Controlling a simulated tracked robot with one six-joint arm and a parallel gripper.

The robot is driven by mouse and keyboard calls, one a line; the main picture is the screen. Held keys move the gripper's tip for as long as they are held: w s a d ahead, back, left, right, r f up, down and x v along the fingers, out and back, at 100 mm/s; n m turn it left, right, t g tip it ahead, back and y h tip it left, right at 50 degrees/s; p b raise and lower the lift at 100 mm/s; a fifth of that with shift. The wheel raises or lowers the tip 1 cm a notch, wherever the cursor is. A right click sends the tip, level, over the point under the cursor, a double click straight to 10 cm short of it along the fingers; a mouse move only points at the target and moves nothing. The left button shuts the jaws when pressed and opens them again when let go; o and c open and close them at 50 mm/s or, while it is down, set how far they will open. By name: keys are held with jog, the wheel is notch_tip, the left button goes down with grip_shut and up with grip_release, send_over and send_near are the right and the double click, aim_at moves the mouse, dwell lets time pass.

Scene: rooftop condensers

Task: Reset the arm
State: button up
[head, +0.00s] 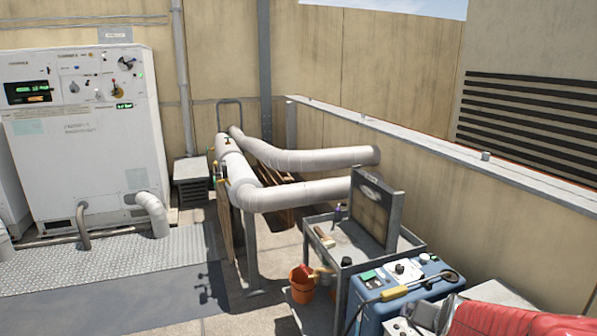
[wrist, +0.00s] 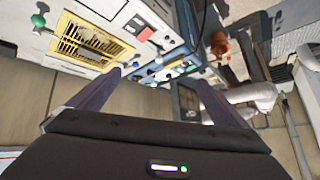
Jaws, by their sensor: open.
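My gripper (wrist: 157,77) shows in the wrist view with its two dark fingers spread apart and nothing between them. It is above the area of the blue instrument case (wrist: 172,45), which appears beyond the fingertips. I cannot tell the exact gap to the case. My gripper is not clearly visible in the head view. The same blue case (head: 365,290) stands at the lower right of the head view, with a yellow-handled tool (head: 405,288) lying across its top.
A grey cart (head: 318,222) with an upright framed panel (head: 372,205) stands behind the case. An orange bucket (head: 301,285) is beside it. Large white pipes (head: 310,193) run behind. A white control cabinet (head: 85,140) stands at left.

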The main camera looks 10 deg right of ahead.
jog(key=s+a+r+n+y, duration=0.1)
jog(key=s+a+r+n, duration=0.1)
jog(key=a, duration=0.4)
jog(key=s+a+r+n+y, duration=0.1)
jog(key=s+a+r+n, duration=0.15)
jog(key=a, duration=0.35)
jog(key=s+a+r+n+g+y, duration=0.1)
jog(key=s+a+r+n+g, duration=0.1)
jog(key=s+a, duration=0.6)
jog(key=s+r+n, duration=0.1)
jog(key=s, duration=0.2)
jog(key=shift+a+r, duration=0.15)
jog(key=shift+a, duration=0.25)
jog(key=shift+s, duration=0.1)
jog(key=shift+c, duration=0.2)
